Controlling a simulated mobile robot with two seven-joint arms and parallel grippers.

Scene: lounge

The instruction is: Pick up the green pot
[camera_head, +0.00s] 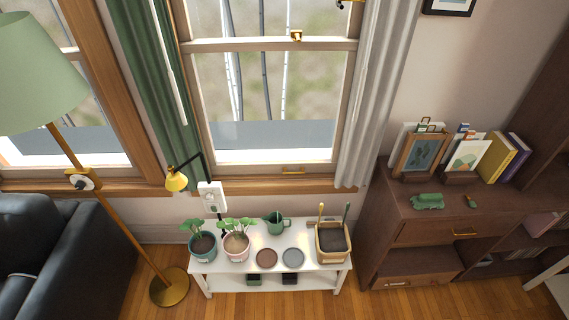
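A green pot (203,250) with dark soil and a leafy plant stands upright at the left end of a low white table (275,263), under the window. A pink pot (237,253) with a similar plant stands just to its right. Neither of my grippers shows in the head view, so their state is hidden.
The table also bears a green watering can (277,223), two small round dishes and a tan planter (333,252) with tools. A floor lamp (169,287) and dark sofa (52,259) stand left; a wooden cabinet (397,234) stands right. The floor in front is clear.

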